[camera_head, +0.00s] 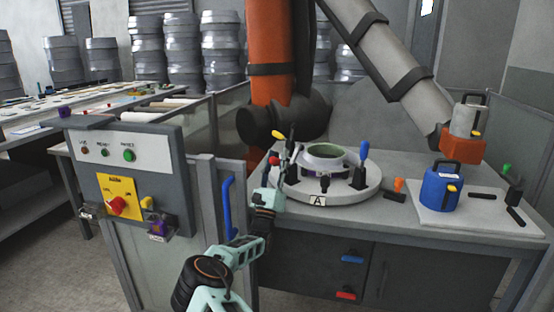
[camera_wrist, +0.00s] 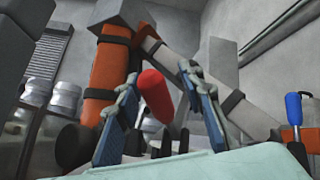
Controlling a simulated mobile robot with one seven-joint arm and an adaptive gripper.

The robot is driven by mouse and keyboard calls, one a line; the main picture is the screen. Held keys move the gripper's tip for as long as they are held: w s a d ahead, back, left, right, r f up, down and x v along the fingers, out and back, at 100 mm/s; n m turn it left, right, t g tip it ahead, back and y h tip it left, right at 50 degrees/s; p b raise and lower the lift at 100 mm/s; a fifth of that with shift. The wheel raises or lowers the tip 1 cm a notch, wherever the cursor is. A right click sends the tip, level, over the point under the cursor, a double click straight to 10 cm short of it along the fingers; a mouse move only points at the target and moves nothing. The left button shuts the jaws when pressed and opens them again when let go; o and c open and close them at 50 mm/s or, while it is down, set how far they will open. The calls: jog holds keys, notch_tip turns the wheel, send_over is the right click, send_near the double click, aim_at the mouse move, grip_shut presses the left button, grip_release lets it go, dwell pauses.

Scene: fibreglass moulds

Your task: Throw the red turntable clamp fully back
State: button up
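The turntable (camera_head: 345,196) is a pale round disc labelled A, with a ring-shaped mould (camera_head: 325,157) on it. The red clamp handle (camera_head: 273,160) is at the turntable's left edge, just above my gripper (camera_head: 276,178) in the head view. In the wrist view the red handle (camera_wrist: 155,96) stands steeply, leaning a little left, between the two spread fingers of my gripper (camera_wrist: 161,78). The fingers are open; a gap shows to the right of the handle, and contact on the left cannot be told. The clamp's base is mostly hidden.
A blue clamp handle (camera_head: 364,149) stands upright at the turntable's right, and a yellow one (camera_head: 281,135) is behind the red. A blue canister (camera_head: 440,188) stands farther right. The control panel (camera_head: 125,165) and a blue rail handle (camera_head: 226,205) are left of my arm.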

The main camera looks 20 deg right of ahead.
dwell(0.4)
jog(key=v, duration=1.2)
jog(key=shift+w+f, duration=0.1)
